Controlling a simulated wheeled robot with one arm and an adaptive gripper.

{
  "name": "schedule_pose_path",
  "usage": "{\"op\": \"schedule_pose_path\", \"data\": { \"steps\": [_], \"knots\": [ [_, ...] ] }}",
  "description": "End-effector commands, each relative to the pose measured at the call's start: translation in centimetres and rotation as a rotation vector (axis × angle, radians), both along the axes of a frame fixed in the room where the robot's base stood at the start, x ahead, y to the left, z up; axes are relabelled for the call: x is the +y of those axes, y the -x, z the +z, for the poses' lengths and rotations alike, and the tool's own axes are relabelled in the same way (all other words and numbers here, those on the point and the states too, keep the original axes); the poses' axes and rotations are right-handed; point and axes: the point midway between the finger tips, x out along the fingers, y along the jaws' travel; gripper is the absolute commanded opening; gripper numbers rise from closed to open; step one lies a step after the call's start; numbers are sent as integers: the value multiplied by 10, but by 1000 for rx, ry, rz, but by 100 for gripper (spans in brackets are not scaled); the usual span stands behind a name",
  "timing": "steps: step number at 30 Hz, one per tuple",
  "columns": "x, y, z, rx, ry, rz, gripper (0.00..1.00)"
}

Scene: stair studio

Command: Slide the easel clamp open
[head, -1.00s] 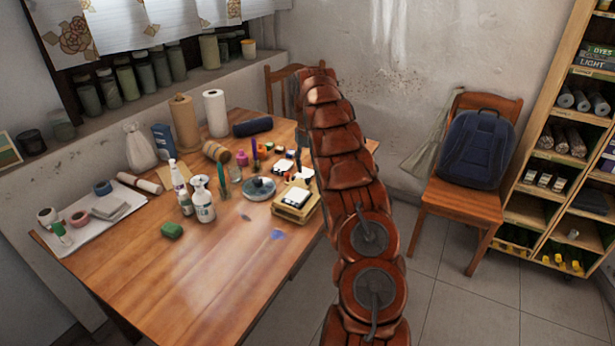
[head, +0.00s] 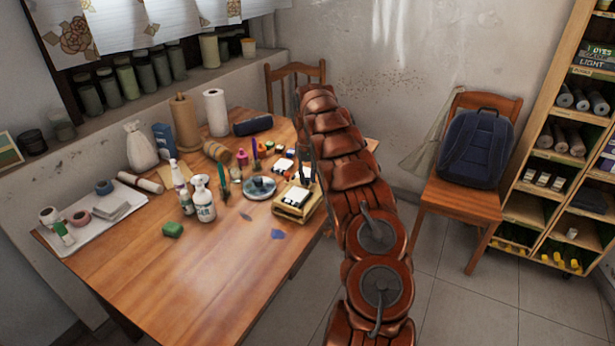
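I cannot make out an easel or its clamp in the head view. My arm, a chain of red-brown segments, rises through the middle of the head view and reaches past the right side of the table. Its far end is near the back chair. My gripper does not show; the arm's own segments may hide it, so whether it is open or shut cannot be seen.
The wooden table (head: 170,280) on the left holds bottles, paper rolls, a wooden box (head: 297,203) and a white tray (head: 85,238). A chair (head: 462,205) with a blue backpack (head: 477,148) and a shelf (head: 540,168) stand right. Tiled floor (head: 450,310) is clear.

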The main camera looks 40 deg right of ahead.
Motion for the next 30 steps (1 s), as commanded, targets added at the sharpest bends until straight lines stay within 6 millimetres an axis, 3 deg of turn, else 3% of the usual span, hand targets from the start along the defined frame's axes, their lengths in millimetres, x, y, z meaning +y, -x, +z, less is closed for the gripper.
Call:
{"op": "schedule_pose_path", "data": {
  "steps": [6,22,30],
  "knots": [
    [0,0,0,0,0,0,0],
    [0,0,0,0,0,1,0],
    [-11,0,-1,-3,1,2,0]
  ]
}}
